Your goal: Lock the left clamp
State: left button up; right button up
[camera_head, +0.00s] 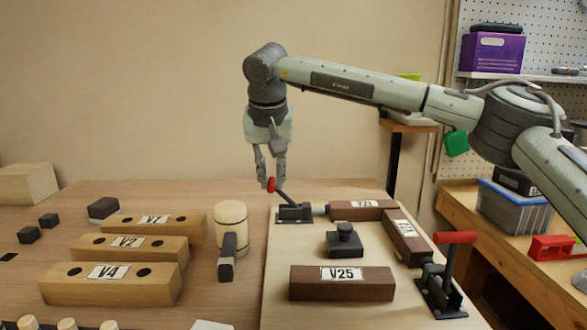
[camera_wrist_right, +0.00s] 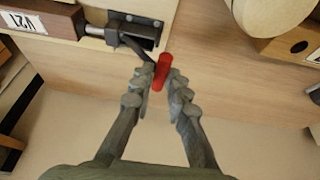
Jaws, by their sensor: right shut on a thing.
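The left clamp (camera_head: 295,212) is a dark metal toggle clamp with a red-tipped handle, mounted at the back left of the light wooden board (camera_head: 275,265). Its red handle grip (camera_head: 271,185) tilts up and to the left. Its plunger points at a dark wooden block labelled V21 (camera_head: 362,210). My right gripper (camera_head: 270,182) comes down from above and is shut on the red handle. In the right wrist view the red grip (camera_wrist_right: 164,72) lies between the two fingers, and the clamp body (camera_wrist_right: 135,28) is beyond them. My left gripper is not in view.
A second clamp (camera_head: 441,285) with an upright red handle stands at the board's front right. Dark blocks, including V25 (camera_head: 342,283), and a black knob piece (camera_head: 345,240) lie on the board. A mallet (camera_head: 230,225) and pale labelled blocks (camera_head: 110,285) stand to the left.

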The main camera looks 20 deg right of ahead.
jog(key=shift+f, duration=0.2)
jog(key=shift+w+a+f, duration=0.15)
jog(key=shift+a+f, duration=0.3)
jog(key=shift+f, duration=0.15)
jog(key=shift+o, duration=0.2)
jog(key=shift+a+f, duration=0.2)
jog(key=shift+f, duration=0.25)
jog(key=o, duration=0.6)
jog(key=shift+w, duration=0.15)
jog(key=shift+o, duration=0.4)
jog(key=shift+a, duration=0.1)
notch_tip(320, 180, up, 7)
jog(key=p, duration=0.3)
